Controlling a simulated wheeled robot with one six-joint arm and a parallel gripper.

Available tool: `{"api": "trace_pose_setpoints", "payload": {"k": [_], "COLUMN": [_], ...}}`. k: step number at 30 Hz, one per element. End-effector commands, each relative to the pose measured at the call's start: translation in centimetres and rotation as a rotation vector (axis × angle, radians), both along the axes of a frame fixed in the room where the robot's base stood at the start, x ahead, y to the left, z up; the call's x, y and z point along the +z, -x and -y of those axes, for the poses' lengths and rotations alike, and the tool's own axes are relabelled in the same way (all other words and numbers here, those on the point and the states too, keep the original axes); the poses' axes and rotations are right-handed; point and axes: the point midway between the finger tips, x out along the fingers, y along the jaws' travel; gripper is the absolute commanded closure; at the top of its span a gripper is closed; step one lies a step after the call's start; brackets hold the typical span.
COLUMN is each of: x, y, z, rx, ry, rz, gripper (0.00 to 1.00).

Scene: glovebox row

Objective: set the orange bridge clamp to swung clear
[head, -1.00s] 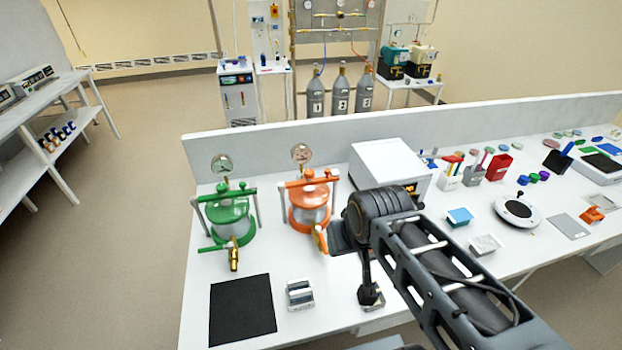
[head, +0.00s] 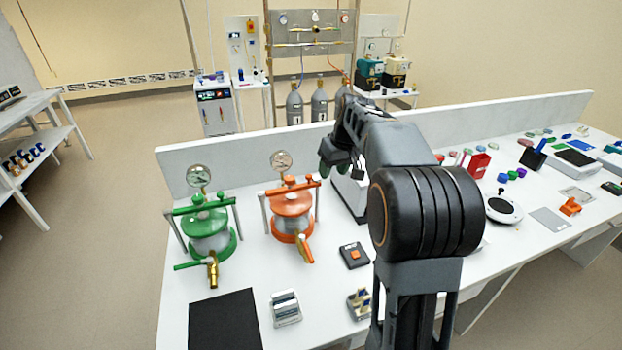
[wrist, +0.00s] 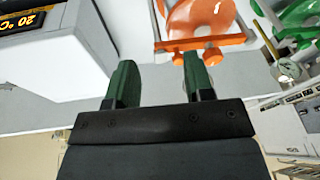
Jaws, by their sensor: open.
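The orange bridge clamp (head: 292,186) is a bar lying across the top of the orange-lidded vessel (head: 290,222), spanning between two grey posts. In the wrist view the orange bar (wrist: 208,43) shows at the top, just beyond the right finger. I cannot tell whether a finger touches the bar.
A green vessel (head: 209,238) with a similar green bar stands to the left. A pressure gauge (head: 281,160) rises behind the orange vessel. A white box (head: 350,198) with a display (wrist: 50,23) stands close on the right. A black mat (head: 225,322) lies in front.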

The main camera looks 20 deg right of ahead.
Motion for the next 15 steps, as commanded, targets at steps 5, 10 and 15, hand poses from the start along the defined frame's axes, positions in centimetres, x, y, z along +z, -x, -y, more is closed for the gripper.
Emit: {"api": "trace_pose_setpoints", "payload": {"k": [5,10,15], "x": [2.7,7.0,6.5], "y": [-4.2,-4.5,-4.1], "z": [1.2,0.3,-0.1], "rx": [0.253,0.500,0.607], "ry": [-0.005,0.025,0.029], "rz": [0.080,0.170,0.166], "gripper": [0.52,0.52,0.52]}}
